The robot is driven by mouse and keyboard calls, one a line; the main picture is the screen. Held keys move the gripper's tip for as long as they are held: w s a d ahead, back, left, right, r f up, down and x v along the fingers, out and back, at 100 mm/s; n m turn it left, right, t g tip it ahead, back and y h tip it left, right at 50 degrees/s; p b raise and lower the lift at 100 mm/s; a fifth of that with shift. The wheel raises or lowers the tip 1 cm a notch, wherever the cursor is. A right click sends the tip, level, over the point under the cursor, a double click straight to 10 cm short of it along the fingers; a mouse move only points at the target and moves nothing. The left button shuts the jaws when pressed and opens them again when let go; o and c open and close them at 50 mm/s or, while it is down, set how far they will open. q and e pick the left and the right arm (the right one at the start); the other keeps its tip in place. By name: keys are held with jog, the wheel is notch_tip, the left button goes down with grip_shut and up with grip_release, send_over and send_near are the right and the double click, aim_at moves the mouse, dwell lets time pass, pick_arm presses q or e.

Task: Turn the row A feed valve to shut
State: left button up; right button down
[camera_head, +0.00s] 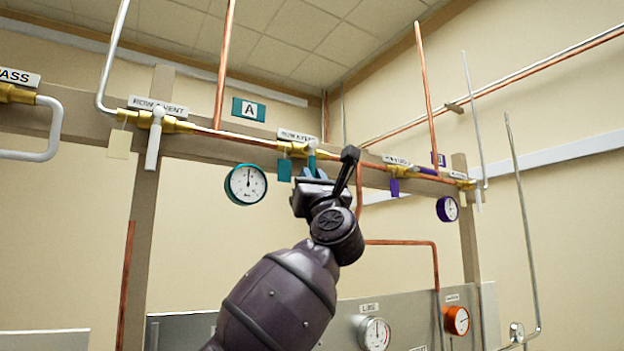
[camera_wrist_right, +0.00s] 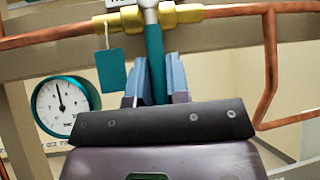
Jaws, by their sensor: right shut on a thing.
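The row A feed valve is a brass body (camera_head: 298,150) on the copper pipe under a partly hidden white label (camera_head: 297,135). Its teal lever (camera_head: 312,157) points down, across the pipe. In the right wrist view the lever (camera_wrist_right: 155,62) hangs from the brass body (camera_wrist_right: 182,14) between two blue fingers. My right gripper (camera_head: 314,174) is shut on this lever from below; it also shows in the right wrist view (camera_wrist_right: 155,85). The lever's lower end is hidden by the gripper. My left gripper is not in view.
A teal tag (camera_head: 285,171) hangs left of the lever, and a teal-rimmed gauge (camera_head: 246,184) is lower left. The row A vent valve with a white lever (camera_head: 153,145) is further left. A copper pipe (camera_wrist_right: 270,70) drops close on the right.

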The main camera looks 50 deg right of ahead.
jog(key=c, duration=1.1)
grip_release()
jog(key=b+v, duration=0.3)
jog(key=v, duration=0.8)
jog(key=shift+w, duration=0.1)
